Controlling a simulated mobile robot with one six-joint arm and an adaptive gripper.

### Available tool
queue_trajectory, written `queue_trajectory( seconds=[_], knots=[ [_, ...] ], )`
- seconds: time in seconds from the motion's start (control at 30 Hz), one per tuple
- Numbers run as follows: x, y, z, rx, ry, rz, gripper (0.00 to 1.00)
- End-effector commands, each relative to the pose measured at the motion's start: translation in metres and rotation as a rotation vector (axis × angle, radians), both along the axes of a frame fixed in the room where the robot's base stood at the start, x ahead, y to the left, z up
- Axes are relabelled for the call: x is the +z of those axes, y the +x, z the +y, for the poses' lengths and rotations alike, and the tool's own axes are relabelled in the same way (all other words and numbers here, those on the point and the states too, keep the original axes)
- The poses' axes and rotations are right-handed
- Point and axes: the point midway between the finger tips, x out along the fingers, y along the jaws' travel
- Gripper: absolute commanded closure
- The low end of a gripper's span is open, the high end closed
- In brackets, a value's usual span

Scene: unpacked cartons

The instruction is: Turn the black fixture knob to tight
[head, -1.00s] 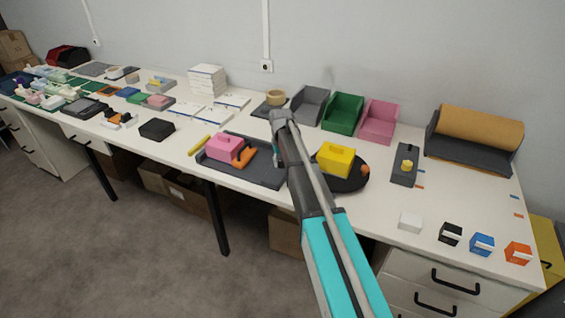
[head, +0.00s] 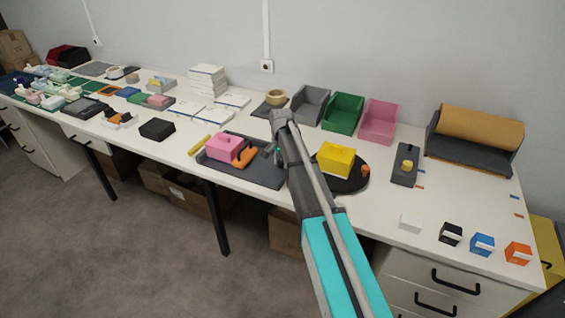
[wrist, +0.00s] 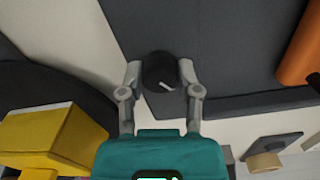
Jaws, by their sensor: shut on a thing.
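The black knob (wrist: 158,72) stands on the dark grey fixture board (wrist: 232,45), near the board's edge. A short white pointer mark on its top runs from the middle toward the lower right in the wrist view. My gripper (wrist: 160,68) has one grey finger on each side of the knob and is shut on it. In the head view my gripper (head: 270,151) is low over the right part of the board (head: 258,175), and the knob cannot be made out there. I see no readable tight mark.
A pink block (head: 222,146) and an orange piece (head: 243,158) are on the board, left of my gripper. A yellow block (head: 335,158) on a round black plate (head: 352,184) stands close to the right of my arm. A tape roll (head: 276,97) lies behind.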

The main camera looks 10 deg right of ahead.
Motion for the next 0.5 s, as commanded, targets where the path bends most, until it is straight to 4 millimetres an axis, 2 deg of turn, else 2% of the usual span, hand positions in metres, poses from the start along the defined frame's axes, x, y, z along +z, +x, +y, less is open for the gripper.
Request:
queue_trajectory(
  seconds=[0.5],
  knots=[
    [-0.0002, -0.0016, -0.0021, -0.462, -0.004, 0.003, 1.00]
  ],
)
